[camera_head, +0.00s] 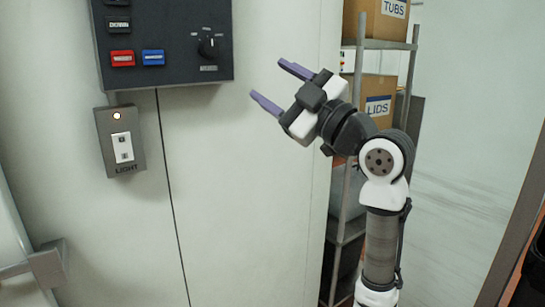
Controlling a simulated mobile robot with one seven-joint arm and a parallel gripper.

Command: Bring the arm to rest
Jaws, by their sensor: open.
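My gripper (281,85) is raised in the upper middle of the head view. Its two purple fingers point up and to the left and stand apart, with nothing between them. The gripper is in front of the pale wall, to the right of the dark control panel (180,70), and it looks clear of the panel in the picture. My arm rises from the lower right and bends at the white and grey joint.
Below the panel is a light switch (123,147) with a lit lamp. Behind my arm stands a metal shelf (392,44) with a TUBS box (372,20) and a LIDS box (376,88). A grey bracket-like part (46,268) shows at lower left. The lower middle wall is bare.

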